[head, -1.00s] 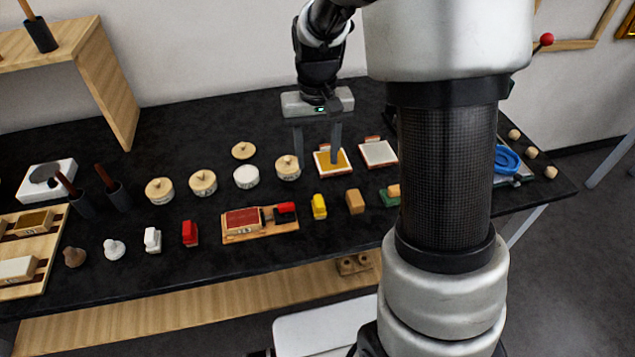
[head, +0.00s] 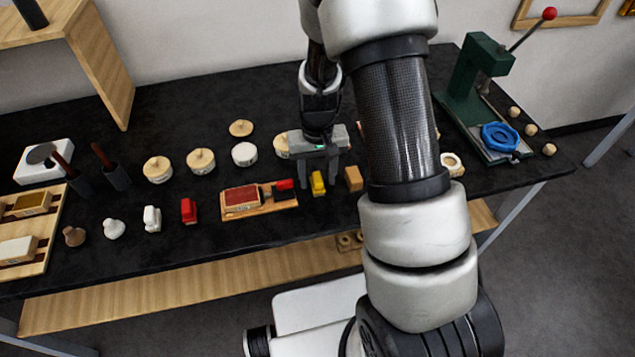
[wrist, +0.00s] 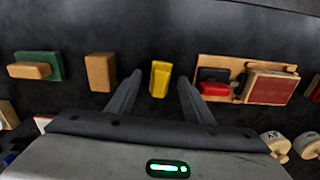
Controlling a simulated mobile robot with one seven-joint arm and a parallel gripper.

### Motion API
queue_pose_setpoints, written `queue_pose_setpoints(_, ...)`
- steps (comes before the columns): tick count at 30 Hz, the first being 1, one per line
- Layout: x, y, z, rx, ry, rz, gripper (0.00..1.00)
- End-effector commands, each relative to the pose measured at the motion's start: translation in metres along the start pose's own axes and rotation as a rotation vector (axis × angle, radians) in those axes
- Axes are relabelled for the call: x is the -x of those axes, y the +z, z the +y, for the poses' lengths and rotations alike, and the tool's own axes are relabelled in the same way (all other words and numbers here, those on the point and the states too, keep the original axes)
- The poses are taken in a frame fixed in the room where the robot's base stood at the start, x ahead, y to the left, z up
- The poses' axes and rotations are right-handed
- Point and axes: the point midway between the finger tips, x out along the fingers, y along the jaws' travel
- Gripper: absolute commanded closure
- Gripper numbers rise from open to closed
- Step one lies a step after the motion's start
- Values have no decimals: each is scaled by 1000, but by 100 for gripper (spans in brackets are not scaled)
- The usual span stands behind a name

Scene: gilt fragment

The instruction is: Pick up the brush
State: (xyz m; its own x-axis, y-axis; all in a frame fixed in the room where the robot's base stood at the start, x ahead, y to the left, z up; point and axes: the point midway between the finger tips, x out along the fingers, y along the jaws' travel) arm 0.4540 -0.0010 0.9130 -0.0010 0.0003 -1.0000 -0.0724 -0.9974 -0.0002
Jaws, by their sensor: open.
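My gripper (head: 318,181) is open and empty above the front row of objects on the black table. In the wrist view its two fingers (wrist: 158,88) point at either side of a small yellow block (wrist: 160,77). The yellow block also shows in the head view (head: 318,184), just under the fingers; I cannot tell whether they touch it. No thing is clearly recognisable as a brush. Upright tools with red-brown handles stand in dark holders (head: 115,176) at the left. A green block with a wooden top (wrist: 36,69) shows in the wrist view and is hidden by my arm in the head view.
A tan block (head: 353,178) and a wooden board with red and black pieces (head: 232,213) flank the yellow block. A red block (head: 188,210) and a white one (head: 151,218) stand further left. Round wooden pieces (head: 201,160) lie behind. A green press (head: 470,85) stands at right.

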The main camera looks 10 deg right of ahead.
Motion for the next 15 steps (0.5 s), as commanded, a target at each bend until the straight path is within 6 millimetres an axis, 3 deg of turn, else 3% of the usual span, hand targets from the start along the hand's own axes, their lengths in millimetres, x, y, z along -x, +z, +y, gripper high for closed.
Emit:
queue_pose_setpoints(3, -9, 0, 0, 0, 0, -1, 53)
queue_pose_setpoints(10, -9, 0, 0, 0, 0, 1, 53)
queue_pose_setpoints(15, -9, 0, 0, 0, 0, 1, 82)
